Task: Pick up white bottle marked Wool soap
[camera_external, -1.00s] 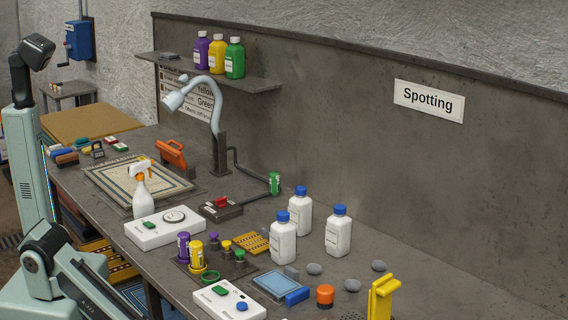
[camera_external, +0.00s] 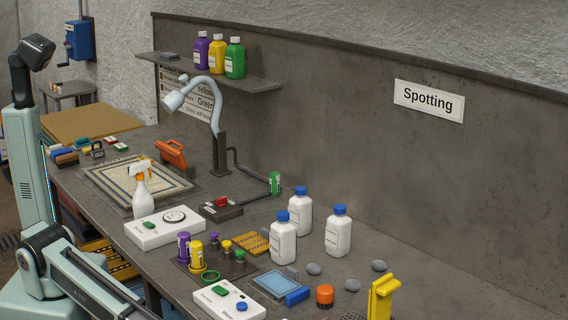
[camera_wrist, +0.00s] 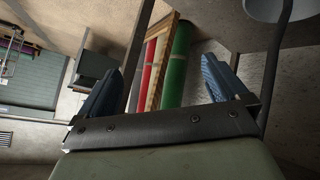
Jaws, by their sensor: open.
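Three white bottles with blue caps stand upright on the bench in the external view: a front one (camera_external: 283,243), a back one (camera_external: 301,212) and a right one (camera_external: 338,236). Their labels are too small to read, so I cannot tell which is marked Wool soap. My gripper (camera_wrist: 170,85) shows in the wrist view with its two blue fingers wide apart and nothing between them. It is outside the external view, where only my arm links show at lower left. No bottle shows in the wrist view.
Around the bottles are grey stones (camera_external: 314,268), an orange-capped jar (camera_external: 325,295), a yellow stand (camera_external: 381,297), a blue pad (camera_external: 275,285) and a white scale (camera_external: 165,228). A lamp (camera_external: 213,100) rises behind. Rolled rugs (camera_wrist: 172,70) show in the wrist view.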

